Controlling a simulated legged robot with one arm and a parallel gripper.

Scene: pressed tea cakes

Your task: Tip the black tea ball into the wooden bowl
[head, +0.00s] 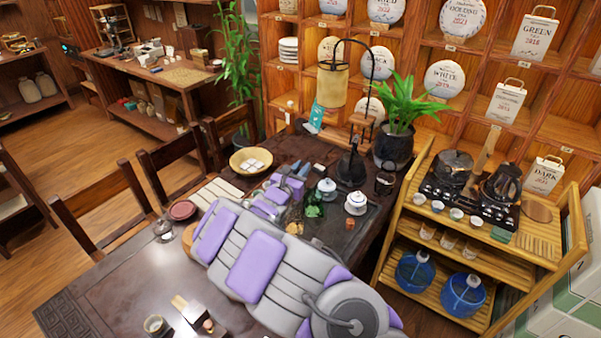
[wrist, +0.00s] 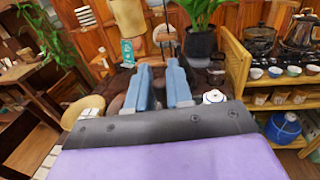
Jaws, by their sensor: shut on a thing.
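My gripper (head: 294,172) reaches over the dark tea table, its fingers pointing away from me. In the wrist view the two blue-grey fingers (wrist: 160,85) stand close together. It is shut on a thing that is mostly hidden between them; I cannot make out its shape. The pale wooden bowl (head: 251,161) sits on the table just left of my gripper, with several white squares in it. It also shows in the wrist view (wrist: 72,117), left of the fingers. I cannot pick out the black tea ball for certain.
A dark kettle (head: 351,168), white lidded pots (head: 356,203) and a green figure (head: 314,211) stand right of my gripper. A potted plant (head: 396,146) is behind them. A bamboo shelf (head: 482,247) stands at right. A reddish dish (head: 182,210) lies left of my arm.

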